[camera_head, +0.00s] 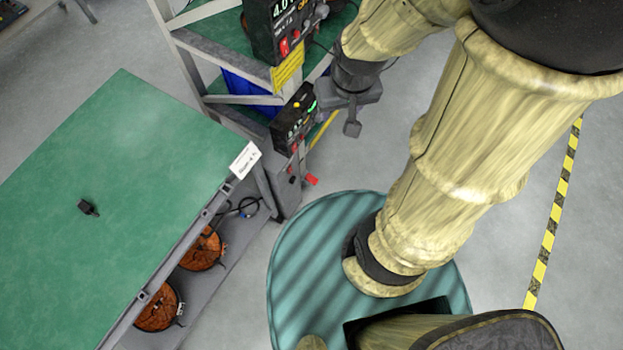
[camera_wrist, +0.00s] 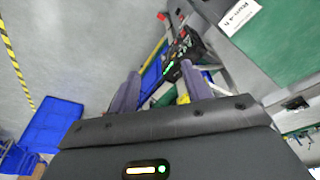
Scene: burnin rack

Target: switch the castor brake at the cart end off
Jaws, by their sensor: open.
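My gripper (camera_head: 352,122) is in front of the metal rack in the head view. In the wrist view, the fingers of my gripper (camera_wrist: 160,70) stand apart with nothing held between them. A small red lever (camera_head: 312,180) sticks out low beside a grey post at the rack's near corner, below and left of my gripper; it may be the castor brake. A red tip (camera_wrist: 162,17) near the top of the wrist view may be the same lever. Its on or off position cannot be told, and no castor wheel is clearly visible.
A dark instrument (camera_head: 294,118) with lit indicators sits above the lever. A green-topped bench (camera_head: 120,190) stands left, with a small black object (camera_head: 87,207) on it and orange reels (camera_head: 158,307) below. A blue bin (camera_wrist: 52,127) lies on the floor. Floor right of the rack is open.

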